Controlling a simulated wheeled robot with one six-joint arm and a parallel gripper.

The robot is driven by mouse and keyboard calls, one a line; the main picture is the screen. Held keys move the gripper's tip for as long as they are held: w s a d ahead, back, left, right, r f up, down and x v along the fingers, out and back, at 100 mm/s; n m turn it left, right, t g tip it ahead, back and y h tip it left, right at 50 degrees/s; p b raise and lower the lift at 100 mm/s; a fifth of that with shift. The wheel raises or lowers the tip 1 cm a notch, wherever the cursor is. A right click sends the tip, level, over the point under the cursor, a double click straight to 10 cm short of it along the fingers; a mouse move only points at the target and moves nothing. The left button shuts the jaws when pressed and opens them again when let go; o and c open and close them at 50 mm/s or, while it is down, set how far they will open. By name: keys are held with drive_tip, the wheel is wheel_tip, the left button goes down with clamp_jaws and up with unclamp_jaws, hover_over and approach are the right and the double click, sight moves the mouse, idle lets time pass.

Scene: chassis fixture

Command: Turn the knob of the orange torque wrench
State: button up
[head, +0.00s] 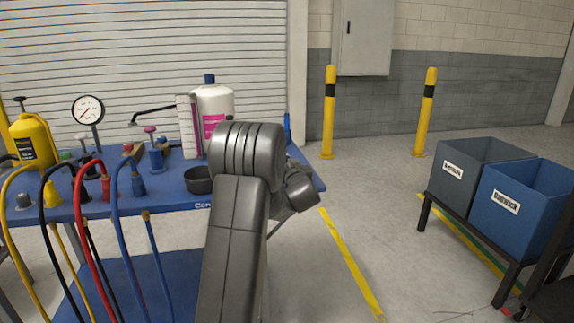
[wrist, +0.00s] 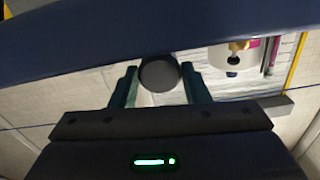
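No orange torque wrench can be made out in either view. In the wrist view, my gripper (wrist: 160,75) has its two dark green fingers apart. A dark round disc (wrist: 160,73), perhaps a knob, shows between the fingertips, seen end-on. Whether the fingers touch it is not clear. In the head view, my grey arm blocks the middle of the picture and hides the gripper and what is in front of it.
A blue workbench (head: 160,207) on the left carries a yellow bottle (head: 33,140), a pressure gauge (head: 88,110), a white bottle (head: 222,98) and a dark bowl (head: 199,180). Coloured hoses hang in front. Grey (head: 452,167) and blue (head: 505,206) bins stand right. Floor between is clear.

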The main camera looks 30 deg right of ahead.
drive_tip(key=c, duration=0.5)
drive_tip(key=shift+o, duration=0.2)
drive_tip(key=n+b, duration=0.2)
drive_tip(key=b, duration=0.1)
drive_tip(key=shift+f, duration=0.2)
drive_tip(key=shift+n+b, duration=0.75)
drive_tip(key=shift+n, duration=0.35)
drive_tip(key=shift+r+n, duration=0.2)
drive_tip(key=shift+n, duration=0.3)
drive_tip(key=o, duration=1)
drive_tip(key=shift+c, duration=0.2)
drive_tip(key=shift+s, duration=0.1)
